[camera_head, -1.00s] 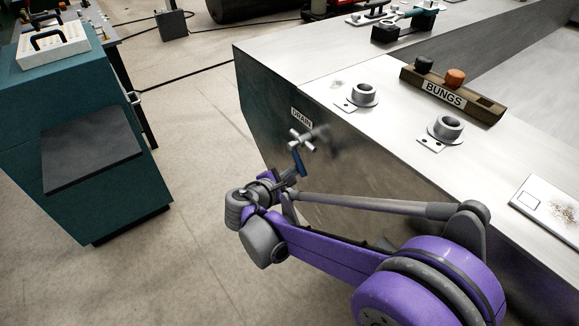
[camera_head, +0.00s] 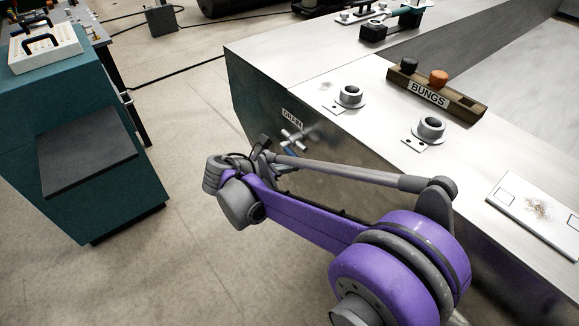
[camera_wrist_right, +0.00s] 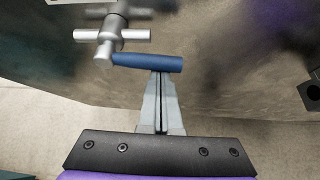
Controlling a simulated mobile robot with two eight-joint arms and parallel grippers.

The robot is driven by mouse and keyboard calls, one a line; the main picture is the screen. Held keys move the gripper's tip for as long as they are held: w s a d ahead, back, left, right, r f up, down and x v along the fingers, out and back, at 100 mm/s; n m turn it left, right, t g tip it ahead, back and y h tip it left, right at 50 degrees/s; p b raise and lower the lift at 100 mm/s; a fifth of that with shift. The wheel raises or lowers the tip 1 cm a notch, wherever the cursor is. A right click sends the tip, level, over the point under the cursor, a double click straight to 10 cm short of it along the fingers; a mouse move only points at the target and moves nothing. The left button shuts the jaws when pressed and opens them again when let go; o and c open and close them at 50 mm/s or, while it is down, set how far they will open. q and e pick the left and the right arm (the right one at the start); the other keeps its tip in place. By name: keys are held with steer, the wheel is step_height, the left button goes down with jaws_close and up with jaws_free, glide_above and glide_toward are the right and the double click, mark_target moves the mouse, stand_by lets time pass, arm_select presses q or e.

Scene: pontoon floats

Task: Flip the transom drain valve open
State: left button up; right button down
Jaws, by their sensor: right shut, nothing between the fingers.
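The drain valve (camera_head: 293,138) is a silver cross-shaped fitting on the dark metal transom, below the DRAIN label (camera_head: 292,119). In the right wrist view its silver body (camera_wrist_right: 112,36) is at the upper left, and its blue lever (camera_wrist_right: 148,62) points right, almost level in that picture. My right gripper (camera_wrist_right: 161,76) is shut with nothing between its fingers. Its fingertips meet the lower edge of the lever near the free end; contact looks likely. In the head view the purple right arm hides part of the lever. My left gripper is not in view.
The float's metal deck (camera_head: 340,72) carries round fittings (camera_head: 431,128) and a BUNGS rack (camera_head: 440,95) with a black and an orange bung. A teal cabinet (camera_head: 110,205) stands at left. Bare concrete floor (camera_head: 205,125) lies between it and the float.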

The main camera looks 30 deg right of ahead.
steer(key=shift+r, duration=0.15)
stand_by(0.6)
steer(key=a+r+b, duration=0.1)
steer(key=a, duration=0.8)
steer(key=shift+s+a, duration=0.15)
steer(key=shift+s, duration=0.25)
steer(key=shift+r, duration=0.1)
